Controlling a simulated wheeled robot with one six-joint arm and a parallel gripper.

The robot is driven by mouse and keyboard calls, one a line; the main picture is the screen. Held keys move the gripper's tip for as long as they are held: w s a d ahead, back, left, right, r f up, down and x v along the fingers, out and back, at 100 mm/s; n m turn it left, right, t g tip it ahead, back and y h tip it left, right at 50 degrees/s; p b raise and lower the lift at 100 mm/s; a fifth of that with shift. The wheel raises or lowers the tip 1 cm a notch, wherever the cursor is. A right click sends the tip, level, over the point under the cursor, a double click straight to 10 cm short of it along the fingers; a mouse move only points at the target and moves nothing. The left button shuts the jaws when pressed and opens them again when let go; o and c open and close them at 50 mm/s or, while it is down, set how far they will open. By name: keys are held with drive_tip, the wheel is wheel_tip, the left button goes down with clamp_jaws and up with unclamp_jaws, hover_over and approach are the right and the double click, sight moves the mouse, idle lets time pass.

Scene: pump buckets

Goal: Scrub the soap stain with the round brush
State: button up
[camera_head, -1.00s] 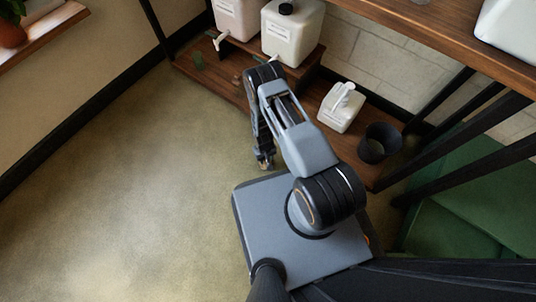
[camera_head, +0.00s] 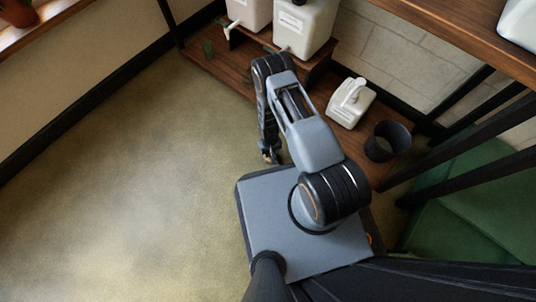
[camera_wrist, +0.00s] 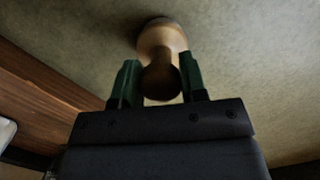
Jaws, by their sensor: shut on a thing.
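The round brush (camera_wrist: 163,42), with a turned wooden handle, is gripped between the two green fingers of my gripper (camera_wrist: 158,80) in the wrist view. Its wide end points away from the gripper, over the floor; its bristles cannot be made out. In the head view my gripper (camera_head: 270,155) hangs low beside my base, and the brush there is too small to tell. A faint whitish patch (camera_head: 165,245) lies on the olive floor at the lower left; I cannot tell whether it is the soap stain or light.
A low wooden shelf (camera_head: 226,80) along the wall carries large jugs (camera_head: 303,28), a white pump bottle (camera_head: 350,103) and a dark round bucket (camera_head: 387,140). Black table legs and a green seat (camera_head: 480,200) stand at right. The floor (camera_head: 110,170) at left is clear.

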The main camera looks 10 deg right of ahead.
drive_tip(key=shift+w+d+f+b, duration=0.15)
drive_tip(key=shift+w+d+b, duration=0.15)
drive_tip(key=shift+w+d, duration=0.45)
drive_tip(key=shift+c, duration=0.4)
drive_tip(key=shift+w+d+b, duration=0.25)
drive_tip(key=shift+w+d, duration=0.1)
drive_tip(key=shift+d, duration=0.3)
drive_tip(key=shift+w+d+b, duration=0.25)
drive_tip(key=shift+w+d, duration=0.1)
drive_tip(key=shift+d, duration=0.3)
drive_tip(key=shift+r, duration=0.2)
drive_tip(key=shift+r+p, duration=2.35)
drive_tip(key=shift+r, duration=0.65)
drive_tip(key=shift+r+p, duration=1.1)
drive_tip(key=shift+r, duration=0.4)
